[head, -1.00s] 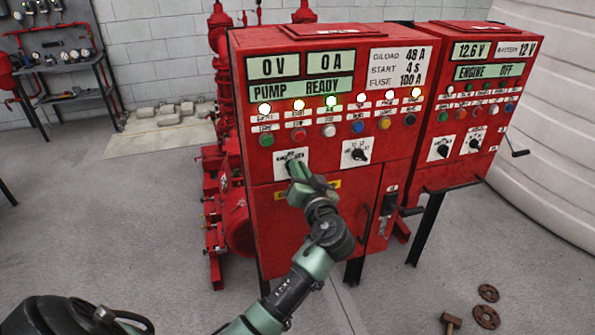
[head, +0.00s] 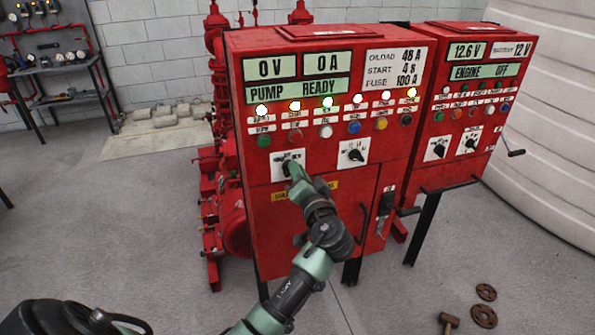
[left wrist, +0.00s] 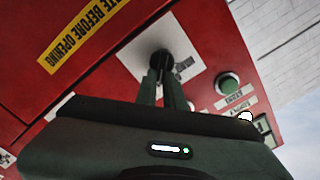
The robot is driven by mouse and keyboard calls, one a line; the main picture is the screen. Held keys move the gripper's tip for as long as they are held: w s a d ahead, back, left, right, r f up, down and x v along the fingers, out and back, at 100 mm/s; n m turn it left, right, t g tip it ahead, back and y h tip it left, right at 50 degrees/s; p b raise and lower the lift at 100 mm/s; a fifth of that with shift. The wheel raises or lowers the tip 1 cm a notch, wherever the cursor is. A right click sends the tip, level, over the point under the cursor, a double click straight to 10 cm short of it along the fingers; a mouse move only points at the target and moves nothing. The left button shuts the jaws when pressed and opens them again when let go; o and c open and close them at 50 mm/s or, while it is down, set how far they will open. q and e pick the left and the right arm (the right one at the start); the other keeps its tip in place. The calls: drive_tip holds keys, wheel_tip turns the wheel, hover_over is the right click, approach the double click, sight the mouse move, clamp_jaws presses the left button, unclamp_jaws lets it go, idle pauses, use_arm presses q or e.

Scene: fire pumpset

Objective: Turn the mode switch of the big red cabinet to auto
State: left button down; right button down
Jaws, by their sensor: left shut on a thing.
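The big red cabinet (head: 330,95) stands in the middle of the head view, with "PUMP READY" on its display. The mode switch is a black knob on a white plate (head: 281,158) at the left of its front. My left gripper (head: 291,172) is at this plate and covers most of the knob. In the left wrist view the two fingers are shut on the mode switch (left wrist: 161,60), one on each side of it. Its plate's lettering is too blurred to read, so I cannot tell the switch's position. My right gripper is not in view.
A second black selector (head: 355,155) sits on its own plate to the right. A row of coloured buttons (head: 326,131) runs above. A smaller red cabinet (head: 470,100) stands at the right. A hammer (head: 448,321) and rusty flanges (head: 485,315) lie on the floor.

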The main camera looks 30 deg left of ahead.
use_arm(q)
drive_tip(key=c, duration=1.5)
unclamp_jaws()
drive_tip(key=shift+d, duration=0.1)
drive_tip(key=b+v, duration=0.2)
drive_tip(key=v, duration=0.5)
drive_tip(key=shift+s+d+b, duration=0.25)
drive_tip(key=shift+s+b, duration=0.05)
drive_tip(key=shift+f, duration=0.1)
